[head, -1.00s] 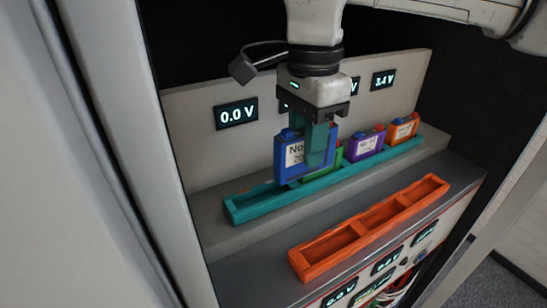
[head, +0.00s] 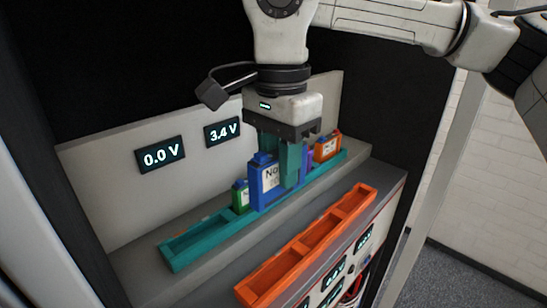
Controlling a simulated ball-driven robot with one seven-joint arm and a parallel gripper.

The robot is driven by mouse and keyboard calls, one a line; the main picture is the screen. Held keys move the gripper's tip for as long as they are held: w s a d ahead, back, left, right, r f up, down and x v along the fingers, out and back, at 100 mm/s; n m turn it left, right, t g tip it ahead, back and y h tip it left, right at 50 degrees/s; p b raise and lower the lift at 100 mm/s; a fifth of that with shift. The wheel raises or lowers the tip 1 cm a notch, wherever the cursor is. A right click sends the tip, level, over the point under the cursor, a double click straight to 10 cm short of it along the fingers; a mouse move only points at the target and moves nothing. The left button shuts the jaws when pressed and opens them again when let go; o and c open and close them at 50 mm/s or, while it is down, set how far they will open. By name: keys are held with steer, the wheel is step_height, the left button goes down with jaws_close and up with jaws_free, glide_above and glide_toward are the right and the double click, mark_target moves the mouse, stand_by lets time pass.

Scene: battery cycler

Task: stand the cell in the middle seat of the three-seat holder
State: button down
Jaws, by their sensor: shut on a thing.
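My gripper (head: 290,165) points down with its teal fingers shut on a blue cell (head: 264,182), which has a white label. The cell is upright, in front of the far row of cells. Its bottom overlaps the teal holder (head: 208,245) in the head view, and I cannot tell whether they touch. The orange three-seat holder (head: 318,253) lies on the nearer ledge, below and to the right of the cell. Its seats look empty, including the middle one.
In the teal holder stand a green cell (head: 240,196), a mostly hidden purple cell (head: 309,158) and an orange cell (head: 327,147). The holder's left end is empty. Displays on the back panel read 0.0 V (head: 160,155) and 3.4 V (head: 222,132).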

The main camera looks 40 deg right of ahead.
mark_target(306, 158)
steer(key=d+p, duration=0.1)
steer(key=d, duration=0.1)
steer(key=d+f+p, duration=0.1)
steer(key=d+p, duration=0.3)
steer(key=shift+d+f, duration=0.15)
steer(key=shift+f, duration=0.25)
steer(key=shift+s+d+f+p, duration=0.3)
steer(key=shift+d+f, duration=0.6)
steer(key=shift+f, duration=0.85)
steer(key=shift+s+d+f+p, duration=0.25)
steer(key=shift+d+f, duration=0.6)
steer(key=shift+f, duration=0.95)
steer(key=shift+s+d+f+p, duration=0.15)
steer(key=shift+d+f+p, duration=0.2)
steer(key=shift+d+f, duration=1)
steer(key=shift+a+f, duration=0.4)
steer(key=shift+a, duration=0.05)
steer(key=shift+b, duration=1.05)
steer(key=shift+f+b, duration=2.05)
steer(key=shift+f, duration=0.1)
steer(key=c, duration=0.8)
jaws_free()
